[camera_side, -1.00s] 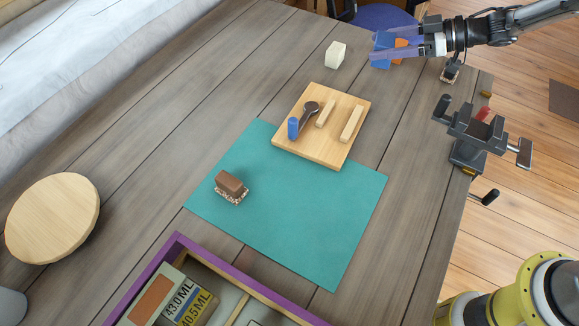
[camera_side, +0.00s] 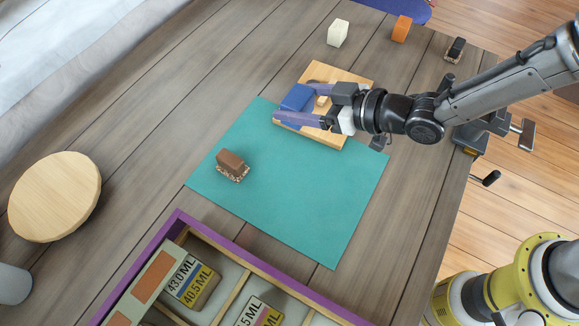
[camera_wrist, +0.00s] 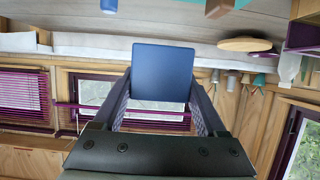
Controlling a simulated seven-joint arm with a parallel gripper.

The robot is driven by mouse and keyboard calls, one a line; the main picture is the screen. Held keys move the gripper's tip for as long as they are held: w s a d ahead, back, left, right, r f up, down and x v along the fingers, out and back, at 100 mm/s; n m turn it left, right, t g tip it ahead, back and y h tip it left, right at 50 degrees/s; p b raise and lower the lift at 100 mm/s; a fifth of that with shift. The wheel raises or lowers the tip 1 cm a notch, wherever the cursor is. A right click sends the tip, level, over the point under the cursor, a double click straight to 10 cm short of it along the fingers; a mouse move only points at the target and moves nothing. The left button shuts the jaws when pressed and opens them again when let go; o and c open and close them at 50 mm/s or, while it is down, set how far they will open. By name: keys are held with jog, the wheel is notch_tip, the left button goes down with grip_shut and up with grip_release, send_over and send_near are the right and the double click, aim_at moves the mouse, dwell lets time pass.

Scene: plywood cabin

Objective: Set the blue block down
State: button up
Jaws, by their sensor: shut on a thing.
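My gripper (camera_side: 291,104) is shut on the blue block (camera_side: 298,97), with one purple finger along each side. In the side view the block hangs over or in front of the wooden board (camera_side: 352,73); I cannot tell whether it touches anything. In the wrist view the blue block (camera_wrist: 163,72) sits between my fingertips, its flat square face showing. My gripper and the block hide much of the board and most of what lies on it.
A teal mat (camera_side: 290,215) lies in front, bearing a brown brush (camera_side: 232,163). A white block (camera_side: 338,32), an orange block (camera_side: 401,28) and a dark brush (camera_side: 455,49) stand behind. A purple-edged box (camera_side: 255,260), a vise (camera_side: 485,132) and a round board (camera_side: 54,200) surround the work.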

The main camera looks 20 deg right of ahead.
jog(key=shift+s+a+f, duration=0.15)
jog(key=shift+s+a, duration=0.1)
jog(key=shift+s, duration=0.2)
jog(key=shift+a+f, duration=0.15)
jog(key=f+x, duration=0.1)
jog(key=x, duration=0.4)
jog(key=f+x, duration=0.1)
jog(key=x, duration=0.4)
jog(key=d+f+x, duration=0.1)
jog(key=x, duration=0.5)
jog(key=shift+s+d, duration=0.1)
jog(key=shift+s, duration=0.35)
jog(key=shift+w+f, duration=0.15)
jog(key=shift+f, duration=1.6)
jog(key=shift+f, duration=0.1)
jog(key=o, duration=1.5)
